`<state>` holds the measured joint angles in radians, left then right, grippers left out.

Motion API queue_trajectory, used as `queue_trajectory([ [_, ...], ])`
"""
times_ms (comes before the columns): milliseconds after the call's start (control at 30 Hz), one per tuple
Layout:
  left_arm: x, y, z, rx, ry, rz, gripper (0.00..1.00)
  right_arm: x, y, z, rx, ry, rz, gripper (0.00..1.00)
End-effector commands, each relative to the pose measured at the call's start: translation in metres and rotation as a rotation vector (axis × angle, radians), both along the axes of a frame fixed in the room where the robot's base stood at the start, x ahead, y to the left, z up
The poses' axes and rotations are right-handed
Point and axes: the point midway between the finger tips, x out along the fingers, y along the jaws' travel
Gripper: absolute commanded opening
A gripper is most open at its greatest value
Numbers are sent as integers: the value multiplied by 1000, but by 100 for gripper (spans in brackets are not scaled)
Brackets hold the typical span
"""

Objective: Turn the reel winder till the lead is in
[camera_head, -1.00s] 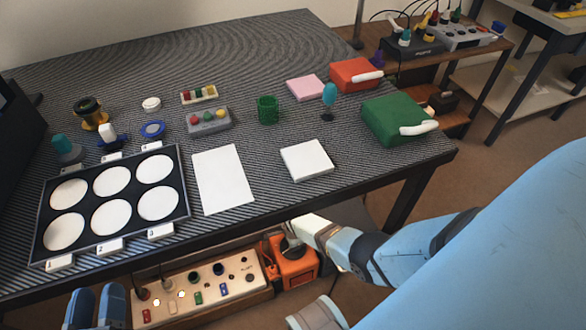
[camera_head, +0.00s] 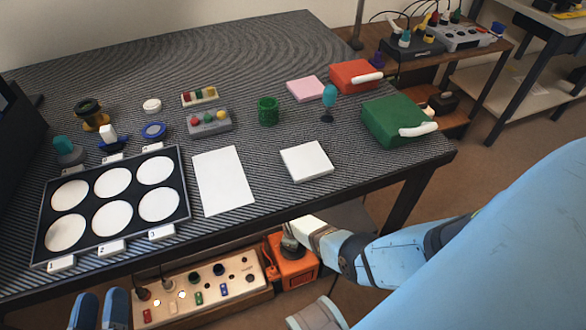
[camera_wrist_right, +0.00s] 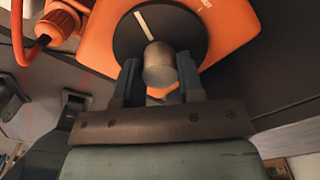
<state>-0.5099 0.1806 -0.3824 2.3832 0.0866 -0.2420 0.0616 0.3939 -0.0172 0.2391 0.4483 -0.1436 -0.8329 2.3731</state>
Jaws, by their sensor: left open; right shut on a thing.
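The orange reel (camera_head: 296,272) sits on the lower level under the table's front edge, right of the socket panel. In the right wrist view its orange housing (camera_wrist_right: 98,40) carries a dark round winder (camera_wrist_right: 128,38) with a white line and a grey cylindrical knob (camera_wrist_right: 159,68). My right gripper (camera_wrist_right: 158,82) is shut on this knob, one finger on each side. It also shows above the reel in the head view (camera_head: 292,240). An orange lead (camera_wrist_right: 30,52) curves at the wrist view's left edge by an orange fitting. My left gripper (camera_head: 100,310) is open and empty at the bottom left.
The socket panel (camera_head: 240,283) with several switches and plugs lies beside the reel. The dark striped table (camera_head: 270,195) above holds a tray of white discs (camera_head: 184,190), a white sheet (camera_head: 222,180) and a green case (camera_head: 388,118). Its front edge overhangs the reel.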

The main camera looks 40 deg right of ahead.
Motion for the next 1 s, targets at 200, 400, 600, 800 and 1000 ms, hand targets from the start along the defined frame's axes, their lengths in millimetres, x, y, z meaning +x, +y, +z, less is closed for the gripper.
queue_trajectory([
  [200, 2, -1, 2, -1, -8, -2, 43, -3, -1, -1, -1, 6, -28, 12],
  [400, 4, 0, 5, 0, -16, -2, 43, -3, -1, -2, -1, 6, -29, 12],
  [600, 3, 0, 4, 5, -16, -5, 43, -3, -1, -2, -1, 6, -28, 44],
  [800, 2, 0, 2, 8, -9, -6, 43, -2, -1, -1, 0, 4, -28, 61],
  [1000, -1, 0, 1, 10, 1, -6, 43, -1, 0, 2, 0, 2, -28, 61],
])
